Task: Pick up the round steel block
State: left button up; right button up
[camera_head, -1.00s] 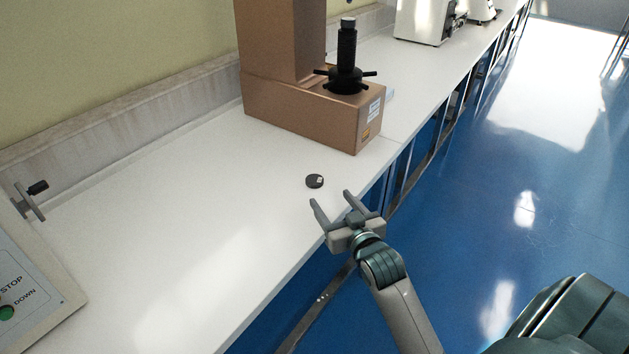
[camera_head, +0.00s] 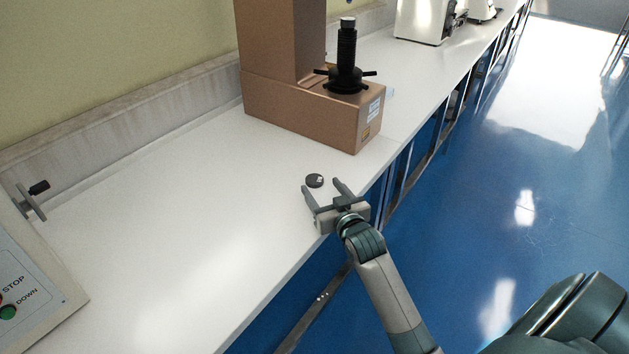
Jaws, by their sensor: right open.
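The round steel block (camera_head: 315,181) is a small dark disc lying flat on the white bench, in front of the brown tester. My right gripper (camera_head: 320,187) is open, with its two fingers pointing away toward the block. The block appears at the fingertips, roughly between their ends; I cannot tell how high the fingers are above the bench. Nothing is held in it. My left gripper does not show.
The brown hardness tester (camera_head: 305,115) with a black spindle (camera_head: 347,60) stands behind the block. A control panel (camera_head: 30,290) is at the lower left. The white bench (camera_head: 170,220) is clear to the left. Its front edge drops to a blue floor (camera_head: 470,240).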

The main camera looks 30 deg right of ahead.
aim_at(315, 179)
jog(key=x, duration=0.4)
jog(key=shift+f, duration=0.25)
jog(key=c, duration=1.3)
